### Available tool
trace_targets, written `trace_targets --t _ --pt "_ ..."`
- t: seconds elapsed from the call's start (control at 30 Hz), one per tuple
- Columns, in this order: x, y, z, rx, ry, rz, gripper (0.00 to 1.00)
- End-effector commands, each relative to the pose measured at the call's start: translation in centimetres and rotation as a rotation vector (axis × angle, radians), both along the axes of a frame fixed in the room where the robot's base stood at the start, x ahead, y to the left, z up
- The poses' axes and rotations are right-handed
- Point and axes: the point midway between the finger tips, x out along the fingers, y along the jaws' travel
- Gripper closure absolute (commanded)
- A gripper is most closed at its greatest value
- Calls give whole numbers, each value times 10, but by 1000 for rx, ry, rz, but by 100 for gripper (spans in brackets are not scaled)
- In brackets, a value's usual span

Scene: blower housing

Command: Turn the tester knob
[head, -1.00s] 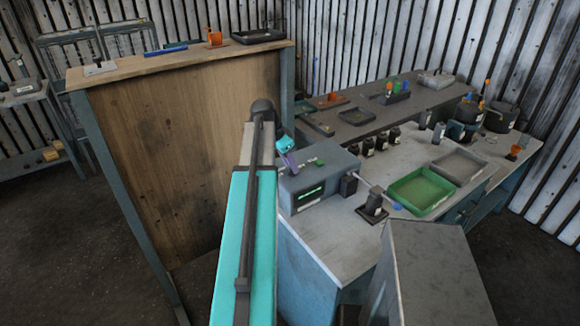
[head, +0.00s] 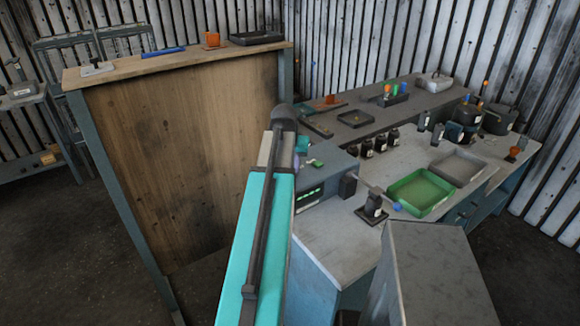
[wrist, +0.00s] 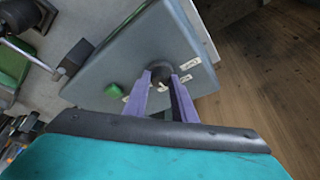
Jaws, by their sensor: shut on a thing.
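The tester is a grey box (head: 334,166) at the left end of the light bench in the head view, with green marks on its front display. In the wrist view, its grey face (wrist: 122,62) shows a dark round knob (wrist: 159,71), a green button (wrist: 113,90) and small white labels. My gripper (wrist: 161,79) has its two purple fingers on either side of the knob and is shut on it.
A small black stand (head: 372,208) is right of the tester, beside a green tray (head: 419,192) and a grey tray (head: 458,167). Several dark bottles (head: 380,144) stand behind. A tall wooden panel (head: 180,150) rises at the left.

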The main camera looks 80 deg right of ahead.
Motion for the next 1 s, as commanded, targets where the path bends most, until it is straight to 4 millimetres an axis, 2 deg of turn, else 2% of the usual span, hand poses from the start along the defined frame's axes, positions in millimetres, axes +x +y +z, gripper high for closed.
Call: trace_targets --t 1.0 --pt "-9 -5 -1 0 2 804 98"
